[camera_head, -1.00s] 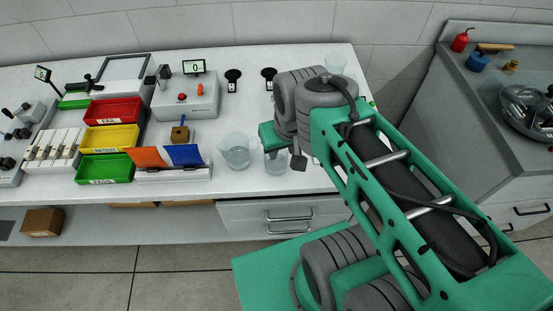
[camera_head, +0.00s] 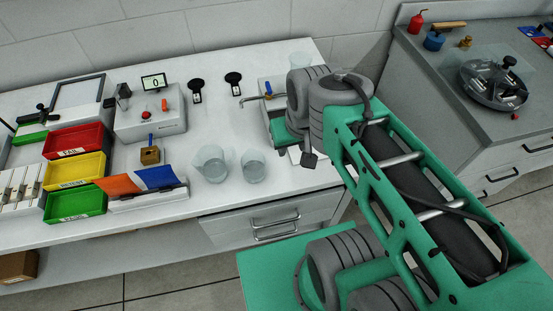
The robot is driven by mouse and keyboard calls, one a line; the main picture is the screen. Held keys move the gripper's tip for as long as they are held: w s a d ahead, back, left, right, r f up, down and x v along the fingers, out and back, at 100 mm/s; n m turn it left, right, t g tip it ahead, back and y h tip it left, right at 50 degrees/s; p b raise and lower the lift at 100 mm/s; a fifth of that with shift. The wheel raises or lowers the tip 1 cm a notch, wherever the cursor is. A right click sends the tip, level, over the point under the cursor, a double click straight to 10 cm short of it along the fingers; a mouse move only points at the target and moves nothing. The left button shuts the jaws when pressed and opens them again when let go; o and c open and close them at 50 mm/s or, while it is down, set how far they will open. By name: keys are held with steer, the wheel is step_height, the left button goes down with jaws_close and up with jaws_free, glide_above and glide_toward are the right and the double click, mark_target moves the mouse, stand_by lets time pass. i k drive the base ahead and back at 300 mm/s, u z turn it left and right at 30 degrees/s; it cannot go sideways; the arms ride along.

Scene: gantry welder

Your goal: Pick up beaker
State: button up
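Two clear glass vessels stand upright near the front edge of the white bench. The left one (camera_head: 211,164) is wider and looks like a jug. The right one (camera_head: 253,167) is a plain, smaller beaker.
Red (camera_head: 77,140), yellow (camera_head: 75,171) and green (camera_head: 76,204) trays sit at the left. An orange and blue folder holder (camera_head: 148,186) is left of the vessels. A small sink with a tap (camera_head: 263,97) lies behind my wrist. A grey counter (camera_head: 438,90) stands at the right.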

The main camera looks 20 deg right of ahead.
mark_target(251, 154)
steer(key=z, duration=0.85)
steer(key=k, duration=0.9)
steer(key=u, duration=1.95)
